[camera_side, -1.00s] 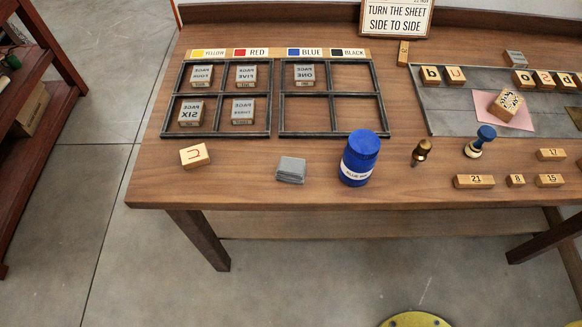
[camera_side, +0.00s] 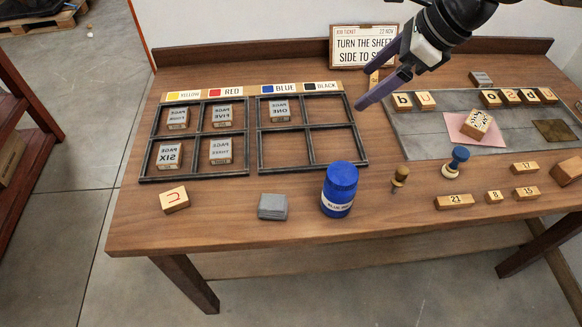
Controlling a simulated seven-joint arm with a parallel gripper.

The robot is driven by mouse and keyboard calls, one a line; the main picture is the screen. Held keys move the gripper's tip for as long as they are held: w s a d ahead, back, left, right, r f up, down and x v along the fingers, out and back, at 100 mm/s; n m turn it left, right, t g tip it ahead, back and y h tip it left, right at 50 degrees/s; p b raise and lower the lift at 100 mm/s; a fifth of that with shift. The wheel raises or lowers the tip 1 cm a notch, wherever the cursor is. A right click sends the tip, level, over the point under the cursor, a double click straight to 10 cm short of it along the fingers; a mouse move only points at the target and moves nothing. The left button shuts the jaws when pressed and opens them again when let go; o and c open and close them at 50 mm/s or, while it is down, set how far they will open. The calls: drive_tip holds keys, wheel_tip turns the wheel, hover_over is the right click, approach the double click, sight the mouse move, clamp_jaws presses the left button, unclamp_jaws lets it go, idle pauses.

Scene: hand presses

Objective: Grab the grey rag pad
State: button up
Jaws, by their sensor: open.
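The grey rag pad (camera_side: 273,207) lies flat near the front edge of the wooden table, between a wooden block with a red mark and the blue ink jar. My gripper (camera_side: 366,90) hangs above the back of the table, to the right of the two black frames. Its two fingers are apart with nothing between them. It is up and to the right of the rag pad, well clear of it.
The blue ink jar (camera_side: 339,190) stands just right of the pad. The red-marked block (camera_side: 174,199) lies to its left. Black frames (camera_side: 257,140) holding page blocks lie behind. A brass-tipped tool (camera_side: 400,178) and blue-knobbed stamp (camera_side: 456,160) stand farther right. Bare wood surrounds the pad.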

drive_tip(key=s+a+f+g, duration=0.1)
drive_tip(key=a+f+g, duration=0.1)
drive_tip(key=a+f, duration=0.6)
drive_tip(key=n+g, duration=0.1)
drive_tip(key=n, duration=0.1)
approach(275, 203)
drive_tip(key=shift+h, duration=0.4)
drive_tip(key=x, duration=0.4)
drive_tip(key=shift+w+a+r, duration=0.1)
drive_tip(key=shift+w+a, duration=0.05)
drive_tip(key=shift+a, duration=0.3)
drive_tip(key=shift+x, duration=3.05)
drive_tip(key=shift+d, duration=0.1)
drive_tip(key=c, duration=1.4)
drive_tip(key=shift+c, duration=0.2)
drive_tip(key=shift+r, duration=0.1)
